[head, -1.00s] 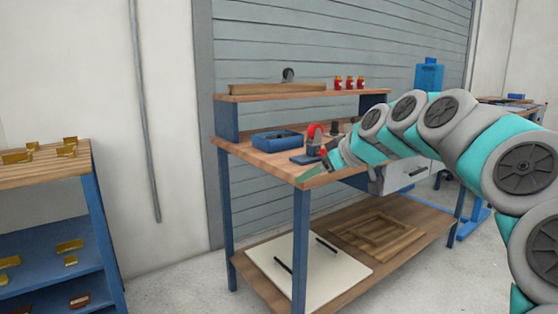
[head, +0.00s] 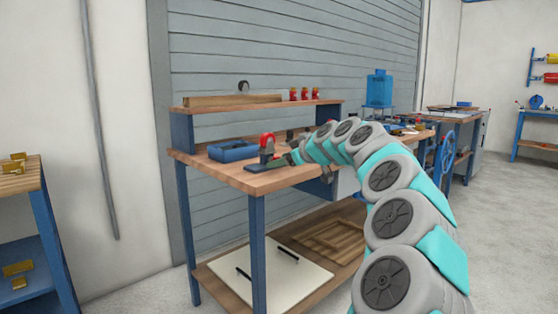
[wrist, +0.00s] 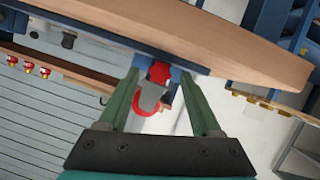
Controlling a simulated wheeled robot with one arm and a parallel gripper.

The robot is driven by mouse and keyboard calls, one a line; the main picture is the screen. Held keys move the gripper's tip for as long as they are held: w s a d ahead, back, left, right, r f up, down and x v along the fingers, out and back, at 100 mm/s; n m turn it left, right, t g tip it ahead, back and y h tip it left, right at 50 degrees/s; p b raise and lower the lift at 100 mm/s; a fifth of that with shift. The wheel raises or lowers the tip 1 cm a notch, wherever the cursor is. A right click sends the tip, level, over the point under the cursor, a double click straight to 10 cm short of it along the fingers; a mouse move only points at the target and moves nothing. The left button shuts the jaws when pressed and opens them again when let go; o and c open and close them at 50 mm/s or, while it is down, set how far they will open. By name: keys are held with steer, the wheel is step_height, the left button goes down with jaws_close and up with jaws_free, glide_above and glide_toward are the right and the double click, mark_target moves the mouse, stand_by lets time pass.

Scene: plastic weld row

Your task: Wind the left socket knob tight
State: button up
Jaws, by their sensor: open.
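A red-topped fixture (head: 267,141) stands on a dark blue base (head: 265,163) near the front left of the wooden bench. It shows in the wrist view as a red part (wrist: 160,71) with a grey piece and a red loop below it. I cannot tell clearly which part is the left socket knob. My gripper (head: 284,160) is close to the right side of the fixture in the head view. In the wrist view, my gripper (wrist: 161,78) has its green fingers apart, with the red and grey parts showing between them. I cannot tell whether either finger touches them.
A blue tray (head: 233,150) lies left of the fixture on the bench (head: 215,172). A raised shelf (head: 215,106) behind carries a wooden bar (head: 230,100) and small red items (head: 304,93). A white panel (head: 290,285) rests on the lower shelf.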

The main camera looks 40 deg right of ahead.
steer(key=shift+w+f, duration=0.25)
steer(key=shift+w, duration=0.3)
jaws_close()
